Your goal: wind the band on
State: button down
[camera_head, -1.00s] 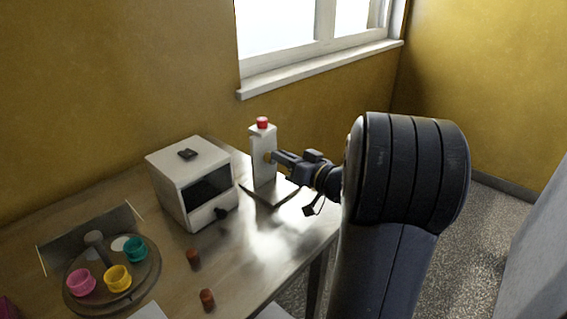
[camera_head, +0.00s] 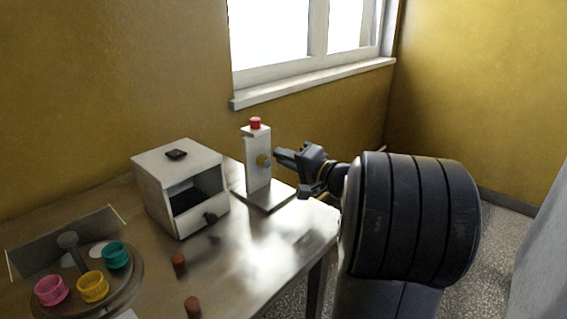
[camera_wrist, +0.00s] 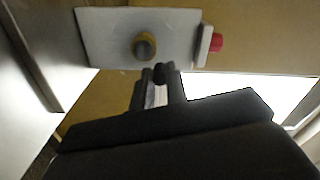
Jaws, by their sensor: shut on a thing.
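A pale upright post with a red button (camera_head: 255,123) on top stands on a flat plate at the table's back right. A round knob (camera_head: 263,161) with a yellowish rim sits on the post's face; it also shows in the wrist view (camera_wrist: 145,46). My gripper (camera_head: 277,155) is right of the knob, with a small gap to it in the head view. In the wrist view the fingers (camera_wrist: 160,84) are close together, with a small dark round piece (camera_wrist: 160,72) at their tips. I cannot tell what that piece belongs to. No band is clearly visible.
A white box (camera_head: 178,160) with a dark front opening and black knob stands left of the post. A round tray (camera_head: 130,290) at front left bears pink, yellow and teal cups. Two brown pieces (camera_head: 179,263) (camera_head: 193,306) stand on the table (camera_head: 235,270). A window sill runs behind.

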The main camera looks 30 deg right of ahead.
jog(key=m, duration=0.3)
jog(key=f+m, duration=0.1)
jog(key=m, duration=0.1)
jog(key=shift+w+d+f+m, duration=0.1)
jog(key=shift+d+m, duration=0.2)
jog(key=shift+d, duration=0.05)
jog(key=m, duration=0.3)
jog(key=shift+f+p, duration=0.3)
jog(key=shift+f, duration=0.05)
jog(key=shift+f+m+p, duration=0.2)
jog(key=shift+m, duration=0.55)
jog(key=shift+f+m+p, duration=0.15)
jog(key=shift+f+m, duration=0.05)
jog(key=shift+m, duration=0.55)
jog(key=c, duration=1.4)
grip_release()
jog(key=v, duration=1)
jog(key=shift+s+d, duration=0.15)
jog(key=shift+s, duration=0.25)
